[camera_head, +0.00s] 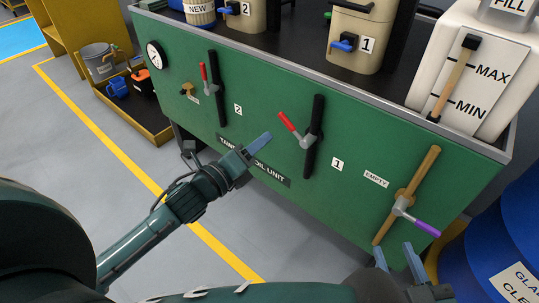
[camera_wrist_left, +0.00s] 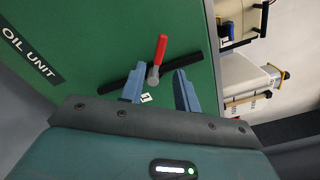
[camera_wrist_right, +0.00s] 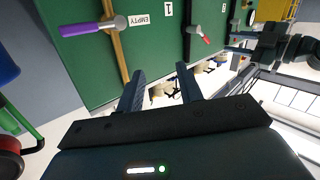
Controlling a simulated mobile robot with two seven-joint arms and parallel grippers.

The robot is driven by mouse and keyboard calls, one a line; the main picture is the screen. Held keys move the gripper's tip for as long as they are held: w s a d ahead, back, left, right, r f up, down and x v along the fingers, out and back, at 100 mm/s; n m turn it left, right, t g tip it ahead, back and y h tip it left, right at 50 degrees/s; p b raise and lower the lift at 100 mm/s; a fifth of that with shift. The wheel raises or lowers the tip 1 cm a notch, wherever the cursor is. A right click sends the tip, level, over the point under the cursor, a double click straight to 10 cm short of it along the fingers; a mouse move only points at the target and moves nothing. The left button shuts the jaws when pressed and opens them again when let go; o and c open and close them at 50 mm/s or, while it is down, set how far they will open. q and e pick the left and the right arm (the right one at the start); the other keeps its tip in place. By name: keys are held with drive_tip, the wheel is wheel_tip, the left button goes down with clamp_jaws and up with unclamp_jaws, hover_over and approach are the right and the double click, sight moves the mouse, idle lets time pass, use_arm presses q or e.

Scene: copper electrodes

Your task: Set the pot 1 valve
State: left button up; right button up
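The pot 1 valve has a red lever (camera_head: 289,124) and a grey hub (camera_head: 309,141) on a black vertical pipe (camera_head: 316,120), beside a "1" label (camera_head: 337,164) on the green panel. The lever slants up and left, across the pipe. My left gripper (camera_head: 262,142) is left of and below the lever, apart from it. In the left wrist view my left gripper (camera_wrist_left: 160,90) is open and empty, with the red lever (camera_wrist_left: 161,49) ahead, between the finger lines. My right gripper (camera_head: 398,258) is low by the panel's right end; in the right wrist view (camera_wrist_right: 160,88) it is open and empty.
A second red-lever valve (camera_head: 204,78) is at left, and a purple-handled valve (camera_head: 420,226) on a brown pipe is at right. Pot 1 (camera_head: 362,30) and a white tank (camera_head: 470,80) stand on top. A blue drum (camera_head: 505,225) stands at the right.

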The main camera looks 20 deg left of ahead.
sight(285, 123)
use_arm(q)
drive_tip(key=b+x, duration=0.3)
drive_tip(key=x, duration=0.5)
drive_tip(key=shift+w+f, duration=0.1)
drive_tip(key=shift+p, duration=0.3)
use_arm(e)
drive_tip(key=shift+s+a+r+n+t+y, duration=0.15)
drive_tip(key=shift+a+r+n+t+y, duration=0.1)
drive_tip(key=shift+a+n+t+y, duration=0.45)
use_arm(q)
drive_tip(key=shift+w+d, duration=0.15)
drive_tip(key=shift+w, duration=0.05)
use_arm(e)
drive_tip(key=shift+d+r, duration=0.1)
drive_tip(key=shift+d, duration=0.05)
use_arm(q)
clamp_jaws()
